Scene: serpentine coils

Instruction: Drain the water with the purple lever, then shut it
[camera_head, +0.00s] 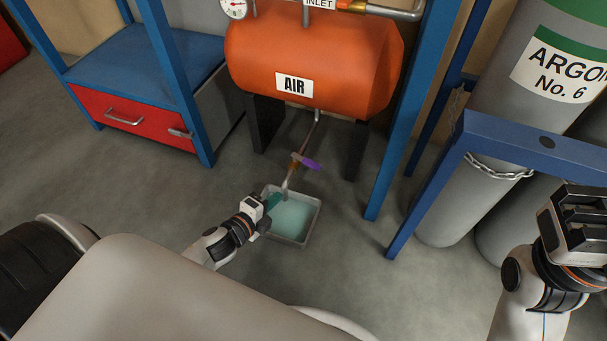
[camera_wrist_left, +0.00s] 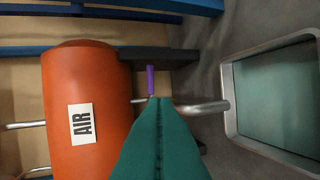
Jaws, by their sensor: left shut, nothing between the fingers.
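The purple lever (camera_head: 311,163) sits on the drain pipe (camera_head: 291,177) under the orange AIR tank (camera_head: 330,62). It lies crosswise to the pipe and also shows in the left wrist view (camera_wrist_left: 150,79). The pipe's spout ends over a grey tray (camera_head: 303,241) holding blue-green water (camera_head: 294,217). I see no clear stream from the spout. My left gripper (camera_head: 273,201) is shut and empty, low by the tray's left side. In the left wrist view its green fingers (camera_wrist_left: 159,103) cover part of the pipe near the lever's base. My right gripper (camera_head: 578,215) is far right, its jaw gap unclear.
Blue frame posts (camera_head: 406,120) stand right of the tank, and dark tank legs (camera_head: 356,150) flank the pipe. Grey argon cylinders (camera_head: 460,195) with a chain stand at the right. A red-drawer cabinet (camera_head: 130,118) is at the left. Open floor surrounds the tray.

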